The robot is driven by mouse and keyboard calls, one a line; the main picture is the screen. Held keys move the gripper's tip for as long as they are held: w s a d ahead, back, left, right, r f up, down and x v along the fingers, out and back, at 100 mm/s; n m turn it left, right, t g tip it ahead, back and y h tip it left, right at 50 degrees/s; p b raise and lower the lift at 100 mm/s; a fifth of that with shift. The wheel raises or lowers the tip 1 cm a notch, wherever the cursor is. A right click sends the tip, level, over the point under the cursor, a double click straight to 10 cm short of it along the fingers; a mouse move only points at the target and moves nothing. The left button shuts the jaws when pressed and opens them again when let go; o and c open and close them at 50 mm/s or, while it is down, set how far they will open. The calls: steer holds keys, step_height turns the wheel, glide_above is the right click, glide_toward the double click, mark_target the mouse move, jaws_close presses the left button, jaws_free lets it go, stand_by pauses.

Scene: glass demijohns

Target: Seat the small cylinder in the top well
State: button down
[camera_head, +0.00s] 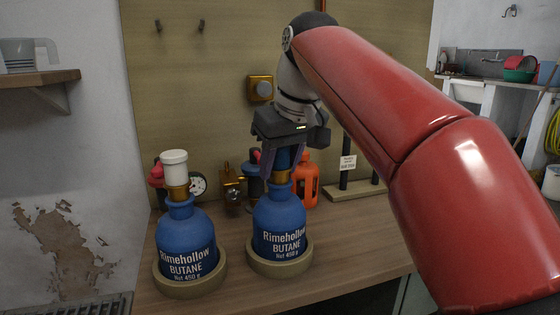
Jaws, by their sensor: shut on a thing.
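My gripper (283,160) points down over the right blue bottle (280,225), its jaws shut on a small dark blue cylinder (284,157). The cylinder is right above the bottle's brass neck (279,176). The fingers partly hide it, and I cannot tell whether it sits in the neck or just above it. The left blue bottle (183,235) has a brass neck (178,192) with a white cylinder (174,163) upright on top. Both bottles are labelled "Rimehollow BUTANE" and stand upright in round pale bases.
Behind the bottles on the wooden bench (340,245) are a gauge (198,185), a brass fitting (231,185), an orange container (306,185) and a stand with a sign (347,163). My red arm crosses the right side. Bench right of the bottles is clear.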

steer(key=shift+f, duration=0.2)
steer(key=c, duration=0.8)
jaws_free()
steer(key=shift+c, duration=0.2)
steer(key=shift+o, duration=0.2)
steer(key=shift+f, duration=0.1)
steer(key=p+v, duration=0.2)
steer(key=v, duration=0.6)
steer(key=s+d+f+m, duration=0.2)
steer(key=s+d+f, duration=0.2)
steer(key=f, duration=0.5)
steer(key=s+d+f+m+t+h, duration=0.1)
steer(key=s+d+f+m, duration=0.1)
steer(key=s+d+f, duration=0.2)
steer(key=s+d+f+m+h, duration=0.1)
steer(key=s+d+f, duration=0.3)
steer(key=s+f, duration=0.5)
step_height(320, 180, down, 8)
steer(key=shift+r+m+t, duration=0.25)
steer(key=shift+m+t, duration=0.05)
steer(key=shift+m, duration=0.3)
